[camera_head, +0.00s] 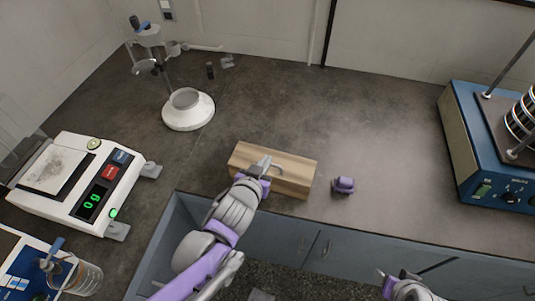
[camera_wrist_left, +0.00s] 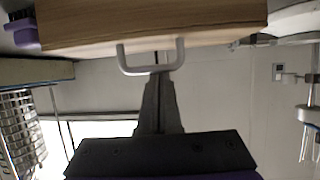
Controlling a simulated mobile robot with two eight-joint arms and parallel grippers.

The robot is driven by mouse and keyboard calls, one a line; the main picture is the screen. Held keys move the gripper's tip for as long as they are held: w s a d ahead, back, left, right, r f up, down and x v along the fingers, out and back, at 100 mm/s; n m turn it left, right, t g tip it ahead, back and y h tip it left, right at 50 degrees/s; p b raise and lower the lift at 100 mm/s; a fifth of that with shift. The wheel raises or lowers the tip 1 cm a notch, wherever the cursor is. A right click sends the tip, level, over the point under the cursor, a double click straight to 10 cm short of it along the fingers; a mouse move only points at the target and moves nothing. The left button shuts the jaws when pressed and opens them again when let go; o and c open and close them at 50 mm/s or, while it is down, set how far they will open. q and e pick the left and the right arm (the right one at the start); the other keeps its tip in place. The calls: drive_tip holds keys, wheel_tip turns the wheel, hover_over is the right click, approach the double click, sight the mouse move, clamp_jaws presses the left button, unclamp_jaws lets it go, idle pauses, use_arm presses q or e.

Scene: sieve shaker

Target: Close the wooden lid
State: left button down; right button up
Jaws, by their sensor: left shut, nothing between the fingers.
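The wooden box with its lid (camera_head: 298,176) stands on the dark bench near the front edge. A pale U-shaped handle (camera_head: 279,170) sticks out from the wood. In the left wrist view the wood (camera_wrist_left: 200,20) fills the top, with the handle (camera_wrist_left: 150,71) below it. My left gripper (camera_head: 264,163) is shut and empty. Its fingertips are at the handle and overlap it in the left wrist view; I cannot tell whether they touch it. My arm hides the box's left front. Part of my right gripper (camera_head: 384,276) shows at the bottom edge; its jaws are unclear.
A small purple object (camera_head: 344,185) lies right of the box. A balance (camera_head: 75,180) stands at the left, a white-based stand (camera_head: 188,111) behind, and a blue sieve shaker (camera_head: 465,145) at the right.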

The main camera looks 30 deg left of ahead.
use_arm(q)
drive_tip(key=shift+s+d+f, duration=0.1)
drive_tip(key=shift+s+f, duration=0.35)
drive_tip(key=shift+s, duration=0.1)
use_arm(e)
drive_tip(key=shift+s, duration=0.1)
drive_tip(key=shift+f, duration=0.1)
use_arm(q)
drive_tip(key=shift+r, duration=0.1)
